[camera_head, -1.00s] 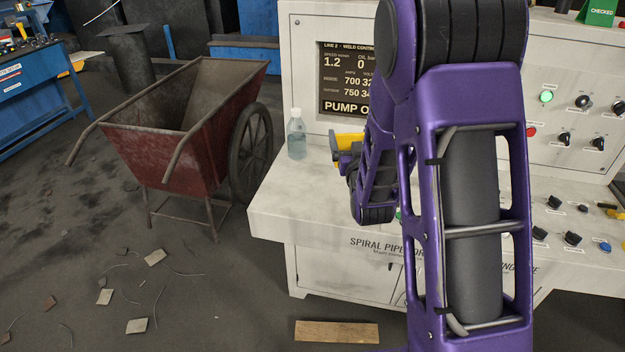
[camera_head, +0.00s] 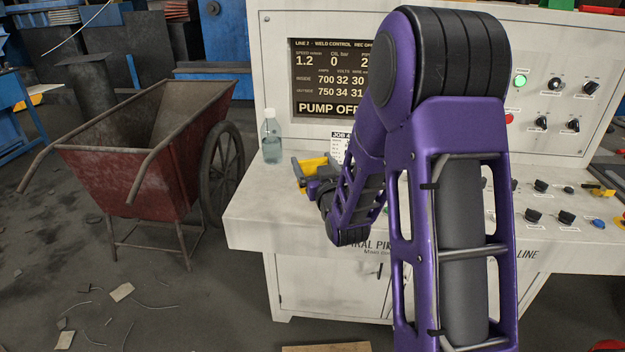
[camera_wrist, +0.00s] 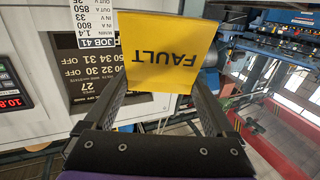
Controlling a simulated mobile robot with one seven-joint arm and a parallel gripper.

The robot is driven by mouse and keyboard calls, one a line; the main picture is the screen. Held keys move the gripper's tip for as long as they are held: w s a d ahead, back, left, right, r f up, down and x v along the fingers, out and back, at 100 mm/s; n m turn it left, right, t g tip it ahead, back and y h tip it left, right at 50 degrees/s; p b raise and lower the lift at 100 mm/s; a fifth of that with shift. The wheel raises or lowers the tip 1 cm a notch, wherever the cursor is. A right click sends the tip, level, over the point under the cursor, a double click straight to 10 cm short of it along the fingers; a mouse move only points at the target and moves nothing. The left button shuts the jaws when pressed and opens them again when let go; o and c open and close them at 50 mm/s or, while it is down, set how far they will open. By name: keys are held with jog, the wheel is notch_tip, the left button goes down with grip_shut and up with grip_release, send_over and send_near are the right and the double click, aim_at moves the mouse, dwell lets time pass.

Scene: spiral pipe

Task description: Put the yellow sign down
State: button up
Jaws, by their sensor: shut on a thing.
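The yellow sign (camera_wrist: 168,45) fills the top middle of the wrist view, with the word FAULT upside down on it. My gripper (camera_wrist: 160,88) is shut on it, a dark finger on each side. In the head view the yellow sign (camera_head: 311,166) shows beside my gripper (camera_head: 303,174), over the left part of the pale console desk (camera_head: 262,205). My arm hides part of both. I cannot tell whether the sign touches the desk.
A clear bottle (camera_head: 271,138) stands on the desk left of the sign. A display screen (camera_head: 318,80) and a JOB card (camera_head: 339,146) are behind. Knobs (camera_head: 540,187) cover the desk's right. A red wheelbarrow (camera_head: 150,165) stands left. The desk's front left is bare.

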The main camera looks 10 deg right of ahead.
jog(key=shift+f+b, duration=0.3)
jog(key=shift+f, duration=1.55)
jog(key=shift+f, duration=0.2)
jog(key=o, duration=1)
jog(key=shift+o, duration=0.2)
jog(key=shift+r, duration=0.15)
